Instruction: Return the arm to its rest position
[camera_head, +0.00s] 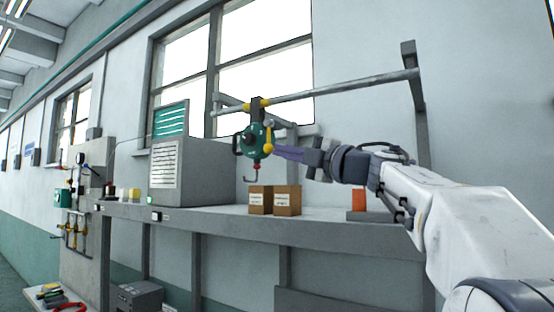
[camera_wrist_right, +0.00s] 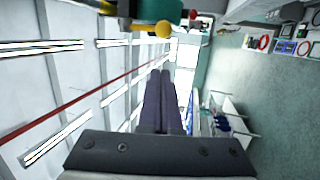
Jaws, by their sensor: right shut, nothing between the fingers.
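My right arm comes in from the right in the head view, and its gripper (camera_head: 281,153) is raised in front of the wall, above the shelf. Its two purple-grey fingers lie together, shut and empty; they also show in the right wrist view (camera_wrist_right: 161,100). The fingertips are close to a green hoist (camera_head: 255,138) with a yellow lever and a hook, which hangs from a rail. I cannot tell whether they touch it. The green hoist body and a yellow knob show at the top of the right wrist view (camera_wrist_right: 155,10). My left gripper is not in view.
A grey rail (camera_head: 340,84) runs above the arm on brackets. On the long grey shelf (camera_head: 215,219) stand two cardboard boxes (camera_head: 273,200), a grey cabinet (camera_head: 190,172) and an orange block (camera_head: 359,199). A valve panel (camera_head: 88,220) is at left.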

